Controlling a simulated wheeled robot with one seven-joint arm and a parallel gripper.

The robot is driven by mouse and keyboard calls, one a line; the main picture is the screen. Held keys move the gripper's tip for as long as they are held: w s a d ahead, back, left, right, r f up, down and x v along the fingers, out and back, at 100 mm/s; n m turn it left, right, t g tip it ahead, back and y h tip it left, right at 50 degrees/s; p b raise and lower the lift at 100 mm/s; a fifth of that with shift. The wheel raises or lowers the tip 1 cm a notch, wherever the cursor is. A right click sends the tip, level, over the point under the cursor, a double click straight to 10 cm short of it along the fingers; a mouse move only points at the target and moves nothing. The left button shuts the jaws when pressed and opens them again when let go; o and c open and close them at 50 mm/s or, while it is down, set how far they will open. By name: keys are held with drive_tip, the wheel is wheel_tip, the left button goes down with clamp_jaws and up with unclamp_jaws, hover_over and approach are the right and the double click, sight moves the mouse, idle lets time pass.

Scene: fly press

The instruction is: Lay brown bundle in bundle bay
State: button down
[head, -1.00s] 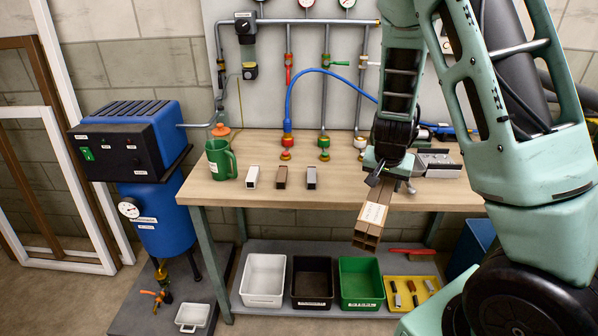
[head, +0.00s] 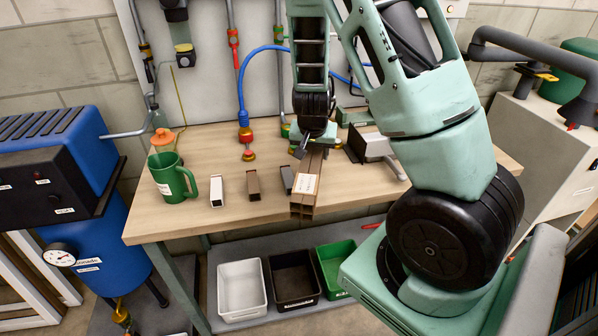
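The brown bundle (head: 307,186) is a set of long brown profiles with a pale label on top, its hollow ends facing the front. My gripper (head: 313,150) is shut on its rear part from above; the fingertips are mostly hidden. The bundle is over the worktable (head: 225,143), its front end near the table's front edge. I cannot tell whether it touches the tabletop. No place marked as the bundle bay can be made out.
Short white (head: 216,190), brown (head: 253,186) and grey (head: 287,179) profiles stand left of the bundle, the grey one close by. A green jug (head: 172,178) is farther left. A grey metal fixture (head: 378,147) is at right. White (head: 241,288), dark (head: 294,278) and green (head: 333,266) bins sit below.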

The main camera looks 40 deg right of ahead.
drive_tip(key=shift+f, duration=3.2)
drive_tip(key=shift+f, duration=0.1)
drive_tip(key=c, duration=0.7)
unclamp_jaws()
drive_tip(key=shift+b, duration=0.3)
drive_tip(key=shift+o, duration=0.2)
